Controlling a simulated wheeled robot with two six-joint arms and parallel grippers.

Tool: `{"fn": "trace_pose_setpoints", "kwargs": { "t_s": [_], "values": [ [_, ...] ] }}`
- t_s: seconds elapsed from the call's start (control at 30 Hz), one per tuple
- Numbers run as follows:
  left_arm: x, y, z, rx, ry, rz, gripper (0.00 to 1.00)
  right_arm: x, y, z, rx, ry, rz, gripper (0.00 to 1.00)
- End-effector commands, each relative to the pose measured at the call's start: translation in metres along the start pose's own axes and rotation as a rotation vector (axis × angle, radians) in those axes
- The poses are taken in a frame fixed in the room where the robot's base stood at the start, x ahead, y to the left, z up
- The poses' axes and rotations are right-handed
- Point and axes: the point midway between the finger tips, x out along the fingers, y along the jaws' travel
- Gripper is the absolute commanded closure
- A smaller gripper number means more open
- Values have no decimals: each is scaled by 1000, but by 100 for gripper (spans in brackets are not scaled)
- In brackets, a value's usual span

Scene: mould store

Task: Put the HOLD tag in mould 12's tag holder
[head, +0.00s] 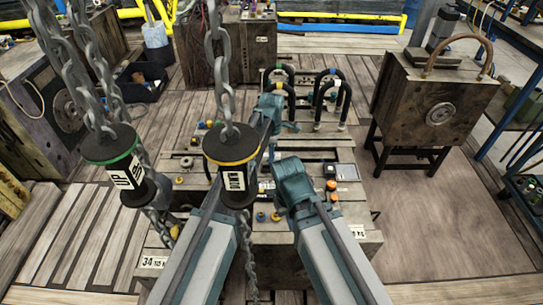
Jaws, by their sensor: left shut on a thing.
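My left gripper (275,105) is over the far part of the low, wide mould (180,220) in the middle, by dark looped hoses. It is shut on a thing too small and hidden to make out. My right arm reaches over the near part of the same mould; its wrist (292,183) shows, but its fingers do not show clearly. I cannot make out a HOLD tag or a tag holder. No number 12 can be read. White labels sit on the middle mould's front at left (152,262) and right (357,231); the left one seems to begin with 34.
Chains with an UP weight (110,148) and a DOWN weight (232,150) hang in front, hiding part of the middle mould. A brown mould (437,95) stands on a dark stand at right. Another mould (245,50) stands behind. The floor at right (450,220) is clear.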

Motion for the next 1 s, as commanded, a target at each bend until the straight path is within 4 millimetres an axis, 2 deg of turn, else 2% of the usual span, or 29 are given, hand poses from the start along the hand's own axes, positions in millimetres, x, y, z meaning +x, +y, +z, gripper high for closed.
{"fn": "trace_pose_setpoints", "kwargs": {
  "t_s": [1.0],
  "values": [
    [10,0,0,0,0,0,100,10,-1,-1,0,0,0,100]
  ]
}}
